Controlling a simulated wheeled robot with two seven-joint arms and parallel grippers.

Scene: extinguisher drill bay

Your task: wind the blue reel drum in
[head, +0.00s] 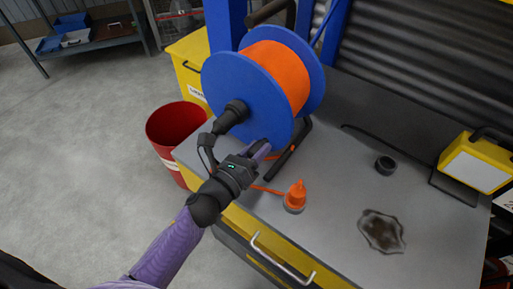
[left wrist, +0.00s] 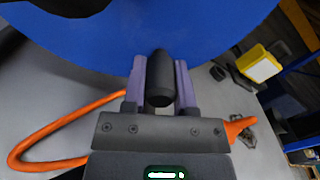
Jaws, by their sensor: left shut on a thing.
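The blue reel drum (head: 222,78) stands upright in its black frame on the grey bench, wound with orange cable (head: 278,72). It fills the top of the left wrist view (left wrist: 225,35). My left gripper (head: 262,150) is at the lower part of the drum's near face. In the left wrist view its two fingers are shut on the black crank knob (left wrist: 160,82), one on each side. In the head view the gripper hides the knob. A loose orange cable end with an orange plug (head: 295,194) lies on the bench right of the gripper. My right gripper is out of view.
On the bench (head: 330,225) are a black ring (head: 385,165), a dirty rag (head: 381,231) and a yellow lamp (head: 474,163). A red bin (head: 178,127) and a yellow cabinet (head: 190,65) stand left of the bench. The floor at left is clear.

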